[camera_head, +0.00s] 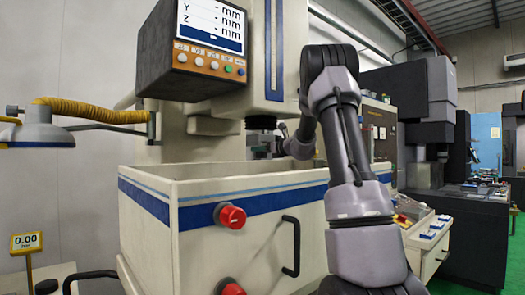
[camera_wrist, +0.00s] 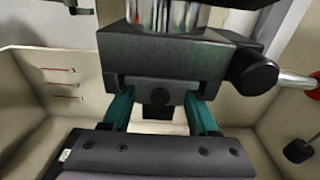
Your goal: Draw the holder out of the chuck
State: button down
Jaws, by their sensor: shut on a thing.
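My gripper (camera_wrist: 158,105) has its two teal fingers shut on a dark block-shaped holder (camera_wrist: 165,60), one finger on each side. A dark round knob sticks out at the holder's right. A shiny chrome cylinder rises from the holder towards a dark part at the top edge, which looks like the chuck (camera_wrist: 225,4). I cannot tell how far the holder sits in the chuck. In the head view the dark chuck (camera_head: 262,122) hangs under the machine head above the tank. My gripper (camera_head: 265,152) is small there, partly hidden by the tank rim and my arm.
The cream tank (camera_head: 220,190) with a blue stripe surrounds the space below; its walls (camera_wrist: 65,80) show close on both sides. A red-tipped fitting (camera_wrist: 300,82) and a dark knob (camera_wrist: 298,150) are at the right wall. A control screen (camera_head: 210,25) hangs upper left.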

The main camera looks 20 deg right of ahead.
jog(key=shift+v, duration=1.65)
jog(key=v, duration=1)
jog(key=shift+s+f, duration=0.2)
jog(key=shift+f, duration=0.05)
dwell(1.8)
